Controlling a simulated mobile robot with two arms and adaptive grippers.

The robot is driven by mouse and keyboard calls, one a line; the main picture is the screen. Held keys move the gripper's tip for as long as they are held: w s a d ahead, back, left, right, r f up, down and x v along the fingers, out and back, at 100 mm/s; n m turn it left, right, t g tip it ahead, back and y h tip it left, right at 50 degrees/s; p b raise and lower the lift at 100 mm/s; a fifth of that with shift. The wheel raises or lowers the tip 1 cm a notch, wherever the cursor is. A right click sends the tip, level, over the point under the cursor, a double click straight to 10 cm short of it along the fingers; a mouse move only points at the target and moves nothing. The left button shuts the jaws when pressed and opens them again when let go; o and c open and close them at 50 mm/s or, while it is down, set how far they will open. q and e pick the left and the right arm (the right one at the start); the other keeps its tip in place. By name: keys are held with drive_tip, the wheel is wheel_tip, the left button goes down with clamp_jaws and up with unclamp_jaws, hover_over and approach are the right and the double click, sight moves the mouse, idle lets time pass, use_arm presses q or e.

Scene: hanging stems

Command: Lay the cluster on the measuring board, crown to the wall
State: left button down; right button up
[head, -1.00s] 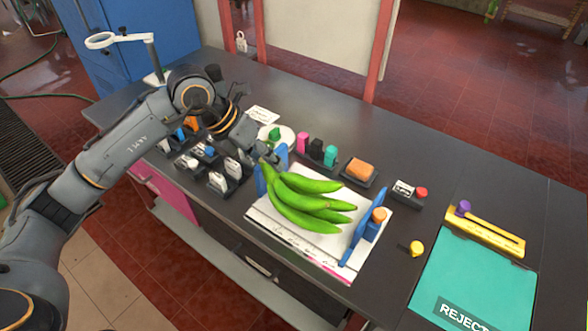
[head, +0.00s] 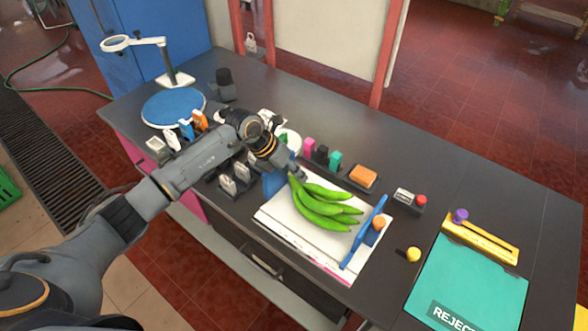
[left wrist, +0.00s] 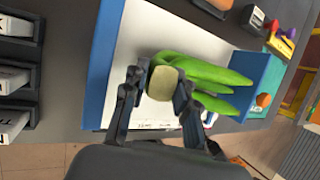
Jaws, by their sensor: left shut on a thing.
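The green banana cluster (head: 322,207) is over the white measuring board (head: 290,232), its fingers pointing right toward the blue slider (head: 362,238). I cannot tell for certain whether it rests on the board. The blue wall (head: 272,184) stands at the board's left end, partly hidden by my arm. My left gripper (head: 294,176) is shut on the cluster's crown end. In the left wrist view the pale cut crown (left wrist: 162,83) sits between the fingers and faces the camera. A strip of bare board separates it from the blue wall (left wrist: 100,65). My right gripper is not in view.
A teal reject mat (head: 470,275) lies at the right, with a yellow tool (head: 480,238) along its top. An orange sponge (head: 363,175) and small coloured blocks (head: 322,154) stand behind the board. A blue round plate (head: 173,108) is at the far left.

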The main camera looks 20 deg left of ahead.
use_arm(q)
drive_tip(key=c, duration=1.3)
unclamp_jaws()
drive_tip(key=shift+f, duration=0.1)
drive_tip(key=shift+a, duration=0.1)
drive_tip(key=b+v, duration=0.3)
drive_tip(key=v, duration=0.9)
drive_tip(key=shift+s, duration=0.1)
